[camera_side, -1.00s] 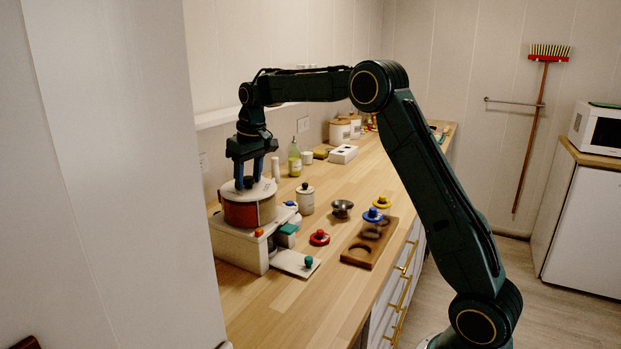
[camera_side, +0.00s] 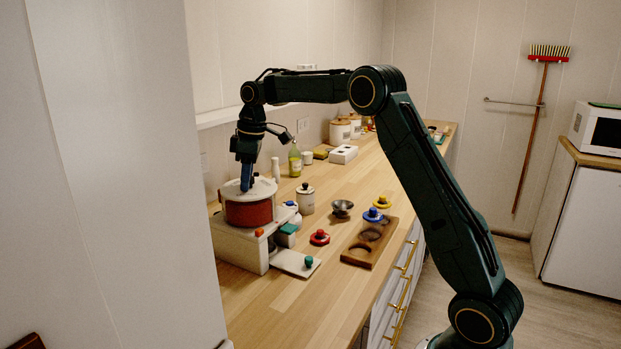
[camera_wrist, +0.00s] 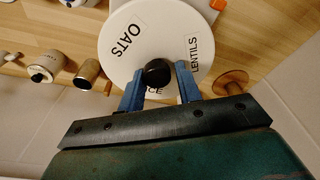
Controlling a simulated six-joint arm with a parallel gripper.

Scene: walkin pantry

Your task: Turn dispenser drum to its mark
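The dispenser drum (camera_side: 249,212) is red with a white lid and sits on a white base (camera_side: 240,248). In the wrist view the lid (camera_wrist: 125,70) reads OATS and LENTILS; a third label ending in CE is partly hidden. A black knob (camera_wrist: 157,73) stands at the lid's middle. My gripper (camera_side: 246,188) points down at the drum, its blue fingers on either side of the knob and shut on it. An orange block (camera_side: 259,232) sits on the base; it also shows beyond the lid in the wrist view (camera_wrist: 217,4), nearest the LENTILS label.
A white lidded jar (camera_side: 306,199), a metal bowl (camera_side: 342,208) and a red ring (camera_side: 319,238) stand right of the drum. A wooden tray (camera_side: 357,255) lies near the counter edge. A wall rises close behind.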

